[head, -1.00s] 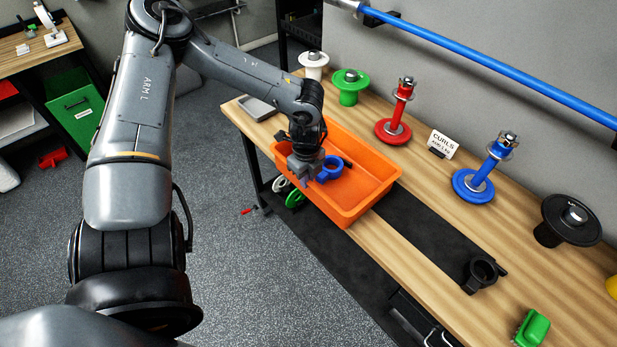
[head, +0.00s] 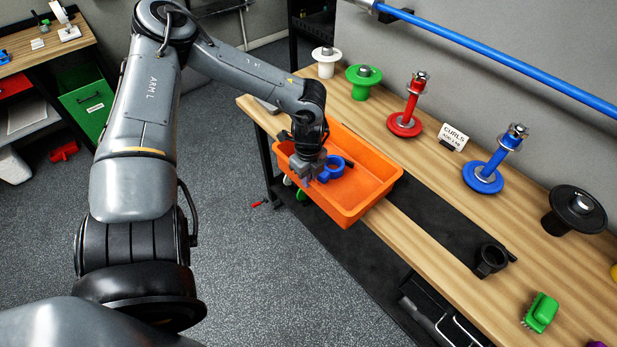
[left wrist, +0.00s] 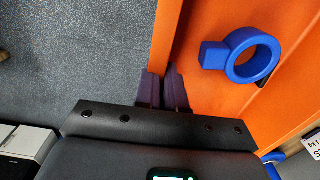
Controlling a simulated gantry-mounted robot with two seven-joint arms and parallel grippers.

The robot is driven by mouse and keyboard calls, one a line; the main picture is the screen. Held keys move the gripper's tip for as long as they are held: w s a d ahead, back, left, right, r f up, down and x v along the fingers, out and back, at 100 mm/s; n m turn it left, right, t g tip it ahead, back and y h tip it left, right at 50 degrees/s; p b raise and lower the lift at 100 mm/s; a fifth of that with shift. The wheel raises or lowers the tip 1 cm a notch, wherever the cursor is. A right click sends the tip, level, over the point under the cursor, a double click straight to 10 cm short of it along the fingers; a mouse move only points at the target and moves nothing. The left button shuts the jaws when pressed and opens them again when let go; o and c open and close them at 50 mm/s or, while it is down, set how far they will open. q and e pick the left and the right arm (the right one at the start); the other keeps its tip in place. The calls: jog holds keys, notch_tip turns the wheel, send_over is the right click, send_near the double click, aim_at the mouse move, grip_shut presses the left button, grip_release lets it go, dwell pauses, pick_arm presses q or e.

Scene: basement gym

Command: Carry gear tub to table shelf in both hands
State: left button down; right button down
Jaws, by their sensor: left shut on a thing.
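The orange gear tub (head: 362,209) is at the front edge of the wooden table (head: 420,245), its near side out past the edge. I cannot tell whether it touches the tabletop. A blue ring-shaped clamp (head: 333,168) lies in it, with a small black part beside it. My left gripper (head: 306,174) is shut on the tub's near-left wall. In the left wrist view the fingers (left wrist: 163,90) straddle the tub's rim, and the clamp (left wrist: 252,55) lies inside to the right. My right gripper is not in view.
A dark surface (head: 345,250) shows below the table edge; I cannot tell whether it is a shelf. A black mat (head: 440,220), a black clamp (head: 491,260), a green brush (head: 540,313) and weight posts stand or lie along the tabletop.

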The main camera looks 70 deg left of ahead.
pick_arm(q)
jog(key=c, duration=1.1)
grip_release()
jog(key=shift+c, duration=0.2)
notch_tip(320, 180, up, 11)
jog(key=shift+f, duration=0.1)
jog(key=shift+c, duration=0.4)
